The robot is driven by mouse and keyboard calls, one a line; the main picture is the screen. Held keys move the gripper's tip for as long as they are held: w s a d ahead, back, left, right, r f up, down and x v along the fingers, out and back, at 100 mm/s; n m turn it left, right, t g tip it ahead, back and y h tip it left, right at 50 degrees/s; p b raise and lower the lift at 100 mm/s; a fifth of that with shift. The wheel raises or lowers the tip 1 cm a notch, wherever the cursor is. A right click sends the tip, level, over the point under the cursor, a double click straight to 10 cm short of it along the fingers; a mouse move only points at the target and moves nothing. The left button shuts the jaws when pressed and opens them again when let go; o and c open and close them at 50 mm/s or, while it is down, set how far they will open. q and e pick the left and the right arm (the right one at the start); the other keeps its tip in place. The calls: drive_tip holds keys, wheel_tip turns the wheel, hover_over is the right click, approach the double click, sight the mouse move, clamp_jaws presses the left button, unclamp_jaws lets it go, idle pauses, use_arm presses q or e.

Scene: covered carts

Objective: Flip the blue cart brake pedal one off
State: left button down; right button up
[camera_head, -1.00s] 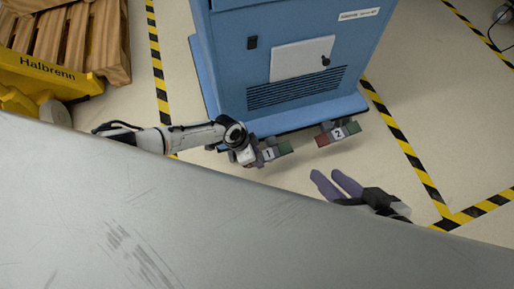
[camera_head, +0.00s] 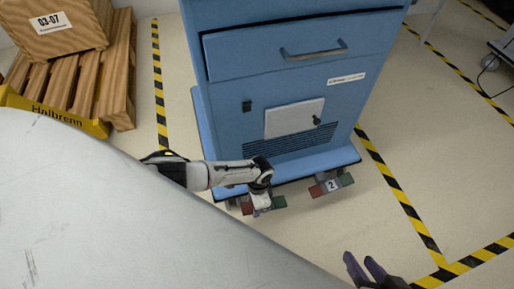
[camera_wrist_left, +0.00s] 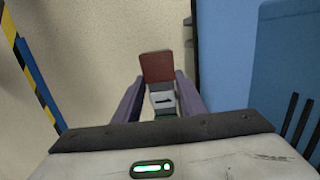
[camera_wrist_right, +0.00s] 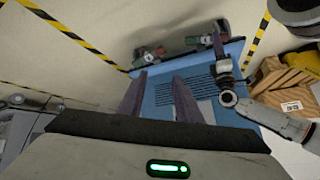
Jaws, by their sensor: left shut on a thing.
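The blue cart (camera_head: 285,80) has two brake pedals low along its near edge. Pedal one (camera_head: 279,202) has a red end and a green end; its label is covered by my left gripper (camera_head: 261,203) in the head view. In the left wrist view, the fingers of my left gripper (camera_wrist_left: 160,88) are closed around the middle of pedal one, with its red plate (camera_wrist_left: 157,67) beyond them. Pedal two (camera_head: 331,185), marked 2, stands to the right, untouched. My right gripper (camera_head: 364,266) is open and empty, away from the cart; its fingers are apart in the right wrist view (camera_wrist_right: 158,85).
A wooden crate (camera_head: 60,28) on a pallet and a yellow Halbrenn piece (camera_head: 55,112) stand at the left. Yellow-black floor tape (camera_head: 398,195) runs beside the cart. The floor in front of pedal two is clear. A grey covered surface (camera_head: 120,230) fills the lower left.

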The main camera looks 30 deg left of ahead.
use_arm(q)
drive_tip(key=c, duration=1.1)
unclamp_jaws()
drive_tip(key=shift+r, duration=0.3)
drive_tip(key=r+p, duration=0.2)
drive_tip(key=r, duration=0.1)
drive_tip(key=r+p, duration=0.2)
drive_tip(key=r, duration=0.1)
drive_tip(key=r+p, duration=0.3)
drive_tip(key=shift+w+d+r, duration=0.3)
drive_tip(key=shift+r, duration=0.05)
use_arm(e)
drive_tip(key=d+r, duration=0.1)
drive_tip(key=s+d+r+m+t, duration=0.1)
drive_tip(key=r, duration=0.1)
drive_tip(key=d+r+t+h, duration=0.1)
drive_tip(key=shift+s+d+r+m, duration=0.2)
drive_tip(key=shift+s+d+m, duration=0.05)
drive_tip(key=shift+s+m, duration=0.05)
